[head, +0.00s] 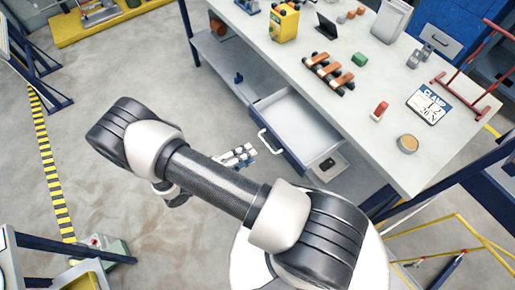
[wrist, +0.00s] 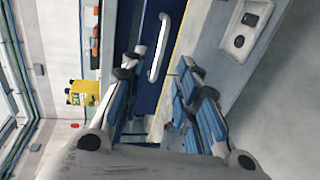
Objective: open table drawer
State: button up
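The table drawer (head: 303,122) is pulled out from under the grey table (head: 350,92). Its pale interior looks empty. Its dark blue front carries a white bar handle (head: 267,142), and the handle also shows in the wrist view (wrist: 165,48). My gripper (head: 243,154) is just outside the drawer front, close to the handle but apart from it in the head view. In the wrist view my gripper (wrist: 162,62) has its two blue-padded fingers spread, with the handle ahead of the gap. I see nothing held between them.
The tabletop bears a yellow box (head: 284,24), a rack of orange-brown parts (head: 328,74), a red-topped block (head: 380,110) and a round tin (head: 407,144). A lower shelf (head: 232,66) lies left of the drawer.

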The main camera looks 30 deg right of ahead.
jog(key=v, duration=0.4)
jog(key=shift+a, duration=0.1)
jog(key=shift+r, duration=0.1)
dwell(0.3)
notch_tip(320, 180, up, 20)
jog(key=s+d+m+g+y, duration=0.1)
jog(key=s+m+g+y, duration=0.2)
jog(key=y, duration=0.5)
jog(key=s+r+n+t+y, duration=0.2)
jog(key=s+r+t+y, duration=0.4)
jog(key=r, duration=0.8)
jog(key=shift+s+a+r+y, duration=0.4)
jog(key=shift+s+y, duration=0.4)
jog(key=shift+s, duration=0.95)
